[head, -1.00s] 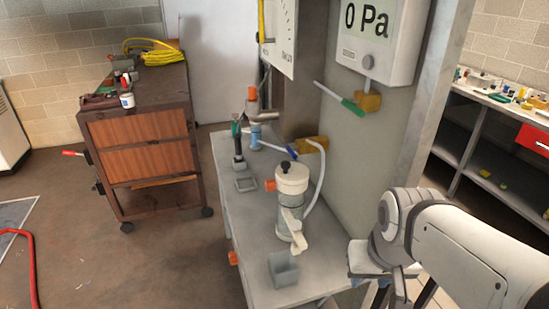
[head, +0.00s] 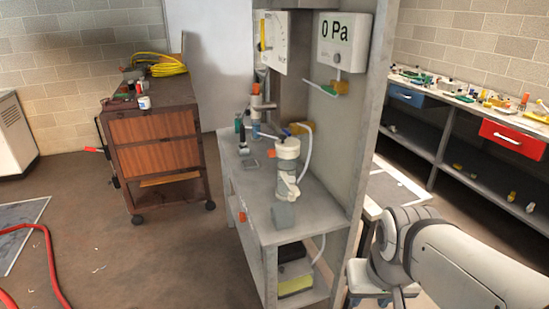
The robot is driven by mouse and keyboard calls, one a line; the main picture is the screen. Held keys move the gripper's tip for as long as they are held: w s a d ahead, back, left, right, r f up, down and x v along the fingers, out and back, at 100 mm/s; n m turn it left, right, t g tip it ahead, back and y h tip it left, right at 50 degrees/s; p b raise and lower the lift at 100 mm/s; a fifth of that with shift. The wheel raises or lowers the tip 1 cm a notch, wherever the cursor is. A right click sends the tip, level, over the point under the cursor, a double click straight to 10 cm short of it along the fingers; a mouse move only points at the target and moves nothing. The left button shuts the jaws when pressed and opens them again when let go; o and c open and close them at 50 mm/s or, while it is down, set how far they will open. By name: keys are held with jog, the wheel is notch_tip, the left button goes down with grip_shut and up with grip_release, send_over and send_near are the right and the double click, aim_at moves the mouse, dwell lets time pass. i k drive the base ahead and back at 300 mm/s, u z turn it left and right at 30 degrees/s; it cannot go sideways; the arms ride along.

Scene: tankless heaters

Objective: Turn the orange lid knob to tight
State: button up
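A pale canister with a light lid (head: 288,146) stands upright on the grey workbench (head: 256,190). An orange knob (head: 272,153) sticks out at its upper left side. Another orange knob (head: 257,88) tops the metal pipe fitting behind it. A third small orange part (head: 242,216) is on the bench's front edge. I cannot tell from the picture which of these is the lid knob or how tight it is. My white arm (head: 450,250) is at the lower right, well apart from the canister. My gripper's fingers do not show.
A grey pressure gauge reading 0 Pa (head: 344,42) hangs on the panel above the bench. A grey cup (head: 284,216) stands near the bench front. A brown cabinet (head: 155,150) stands at left. A red hose (head: 50,265) lies on open floor at lower left.

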aim_at(271, 153)
jog(key=z, duration=0.2)
jog(key=k, duration=0.2)
jog(key=u, duration=1.35)
jog(key=i, duration=1)
jog(key=u, duration=0.05)
